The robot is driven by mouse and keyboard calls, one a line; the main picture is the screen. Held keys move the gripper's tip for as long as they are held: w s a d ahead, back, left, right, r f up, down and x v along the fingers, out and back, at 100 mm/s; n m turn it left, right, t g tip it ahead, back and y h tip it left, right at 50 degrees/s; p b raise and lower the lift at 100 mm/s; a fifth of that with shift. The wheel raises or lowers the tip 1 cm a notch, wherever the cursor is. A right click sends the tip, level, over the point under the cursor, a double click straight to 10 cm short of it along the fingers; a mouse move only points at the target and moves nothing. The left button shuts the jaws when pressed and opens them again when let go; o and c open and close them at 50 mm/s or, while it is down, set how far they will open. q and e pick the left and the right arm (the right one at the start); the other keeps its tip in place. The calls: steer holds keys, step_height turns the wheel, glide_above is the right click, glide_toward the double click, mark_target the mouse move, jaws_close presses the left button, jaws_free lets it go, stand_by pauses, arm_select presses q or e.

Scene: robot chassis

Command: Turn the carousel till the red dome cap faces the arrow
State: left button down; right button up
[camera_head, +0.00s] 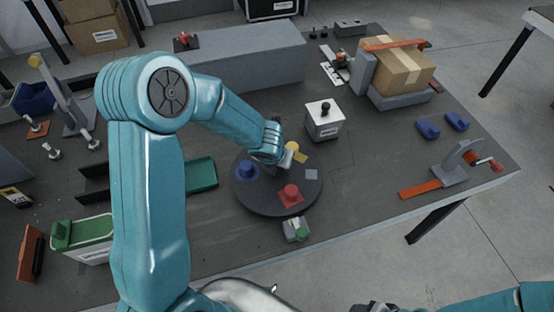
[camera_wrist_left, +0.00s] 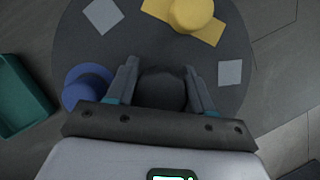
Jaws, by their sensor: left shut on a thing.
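The dark round carousel (camera_head: 270,205) lies on the table, with a red dome cap (camera_head: 291,193) on its near side, a blue cap (camera_head: 246,171) on its left and a yellow cap (camera_head: 292,149) on its far side. Pale square patches lie between the caps. My left gripper (camera_wrist_left: 162,72) is shut on the dark central knob (camera_wrist_left: 162,90), one finger on each side. In the head view, my left wrist hides the knob. A small grey block (camera_head: 295,230) with green and yellow parts stands just off the near rim. I cannot make out the arrow. Only part of my right gripper (camera_head: 375,307) shows at the bottom edge.
A white box with a black knob (camera_head: 324,121) stands behind the carousel at right. A green tray (camera_head: 200,175) is close on its left. A red-handled clamp (camera_head: 450,170) and blue pieces (camera_head: 428,129) lie farther right.

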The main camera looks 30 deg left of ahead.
arm_select(q)
steer(key=shift+s+d+f+m+h+p, duration=0.15)
steer(key=shift+m+p, duration=0.1)
steer(key=shift+m, duration=0.2)
steer(key=shift+s+a+f+m+h+p, duration=0.15)
steer(key=shift+m+p, duration=0.1)
steer(key=shift+m, duration=0.2)
steer(key=shift+d, duration=0.1)
steer(key=shift+c, duration=2.4)
jaws_free()
steer(key=shift+w+r, duration=0.15)
steer(key=shift+r, duration=0.3)
steer(key=p+v, duration=0.8)
steer(key=v, duration=0.7)
steer(key=shift+s+r, duration=0.3)
